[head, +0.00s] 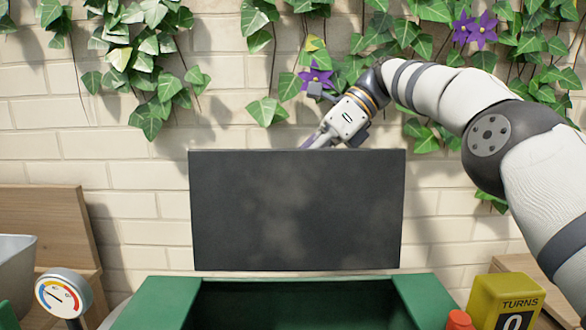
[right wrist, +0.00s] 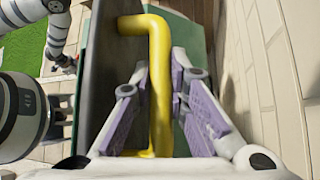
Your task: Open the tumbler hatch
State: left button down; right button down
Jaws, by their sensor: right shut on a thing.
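The tumbler hatch (head: 297,210) is a dark grey panel standing upright behind the opening of the green tumbler (head: 160,305). The dark opening (head: 300,305) shows in front of it. In the right wrist view, a yellow bar handle (right wrist: 160,70) sits on the hatch's outer face (right wrist: 98,75). My right gripper (right wrist: 160,95) has its purple-padded fingers on both sides of the handle and is shut on it. In the head view, my right arm reaches behind the hatch's top edge, which hides the fingertips and handle. My left gripper is not seen in the head view.
A yellow turns counter (head: 508,300) and an orange-red cap (head: 459,320) stand at the right front. A round dial gauge (head: 62,295) and a grey tub (head: 15,265) are at the left. A brick wall (head: 130,190) with hanging ivy stands close behind the hatch.

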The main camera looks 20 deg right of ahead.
jog(key=shift+f, duration=0.4)
dwell(0.5)
jog(key=c, duration=1.8)
grip_release()
jog(key=shift+w+r, duration=0.1)
jog(key=shift+r, duration=0.2)
